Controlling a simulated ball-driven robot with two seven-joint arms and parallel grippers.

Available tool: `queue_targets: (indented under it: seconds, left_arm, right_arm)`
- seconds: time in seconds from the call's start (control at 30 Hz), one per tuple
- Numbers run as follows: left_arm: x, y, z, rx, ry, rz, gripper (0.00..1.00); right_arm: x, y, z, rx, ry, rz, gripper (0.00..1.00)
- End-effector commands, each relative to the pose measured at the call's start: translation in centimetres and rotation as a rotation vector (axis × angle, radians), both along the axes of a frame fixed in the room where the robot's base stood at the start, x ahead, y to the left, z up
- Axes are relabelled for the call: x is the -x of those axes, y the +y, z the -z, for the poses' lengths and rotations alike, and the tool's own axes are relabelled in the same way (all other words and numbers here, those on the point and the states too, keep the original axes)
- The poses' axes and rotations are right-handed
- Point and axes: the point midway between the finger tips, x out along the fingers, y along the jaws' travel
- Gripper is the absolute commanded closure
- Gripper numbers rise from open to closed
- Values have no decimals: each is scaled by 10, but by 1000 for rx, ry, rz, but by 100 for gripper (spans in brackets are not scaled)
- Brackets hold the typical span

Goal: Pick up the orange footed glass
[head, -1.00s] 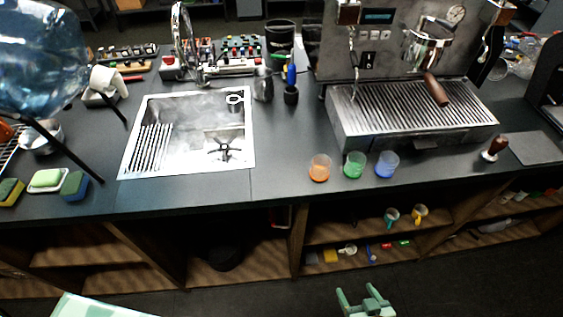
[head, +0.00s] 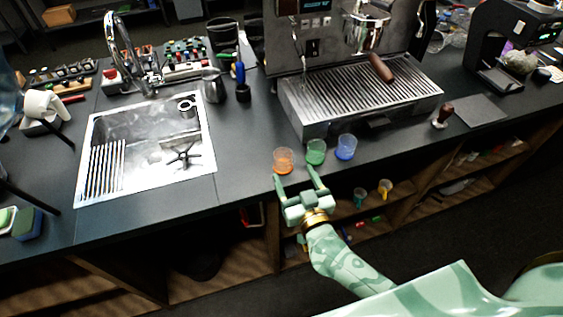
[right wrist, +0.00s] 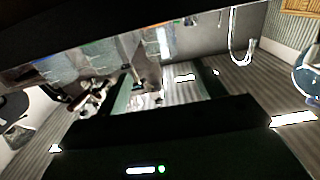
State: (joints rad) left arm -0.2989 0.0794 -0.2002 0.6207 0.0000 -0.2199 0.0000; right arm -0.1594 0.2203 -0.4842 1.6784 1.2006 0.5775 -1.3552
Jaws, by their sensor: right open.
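The orange footed glass (head: 284,161) stands on the dark counter near its front edge, left of a green glass (head: 316,152) and a blue glass (head: 346,147). My right gripper (head: 296,174) is at the counter's front edge, just in front of the orange and green glasses. Its two fingers are apart, pointing toward the counter, with nothing between them. My left gripper is not in view.
A steel sink (head: 150,190) is set into the counter at left. An espresso machine's drip tray (head: 365,95) stands behind the glasses. A tamper (head: 443,116) stands at right. The counter between the sink and the glasses is clear. Open shelves lie below the counter.

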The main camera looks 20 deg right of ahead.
Motion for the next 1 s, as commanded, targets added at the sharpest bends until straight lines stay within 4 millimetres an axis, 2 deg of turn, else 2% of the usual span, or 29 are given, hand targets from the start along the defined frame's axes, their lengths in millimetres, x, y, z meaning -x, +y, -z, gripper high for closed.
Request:
queue_targets:
  seconds: [0.03,0.13,0.37,0.63,0.73,0.93,0.97,1.0]
  left_arm:
    - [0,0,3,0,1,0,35]
    - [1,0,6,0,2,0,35]
    - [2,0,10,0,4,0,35]
    - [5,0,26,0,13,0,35]
    - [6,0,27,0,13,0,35]
    - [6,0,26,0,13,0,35]
    - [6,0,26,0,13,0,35]
    - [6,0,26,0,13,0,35]
  right_arm:
    - [-13,0,1,1,-2,1,31]
    - [-34,2,1,0,-1,0,31]
    - [-56,3,2,0,1,-1,31]
    - [-96,8,6,-1,0,-1,31]
    - [-104,8,5,0,1,-1,31]
    - [-105,8,3,0,1,-1,31]
    - [-105,8,3,0,1,-1,34]
    - [-105,8,3,0,1,-1,45]
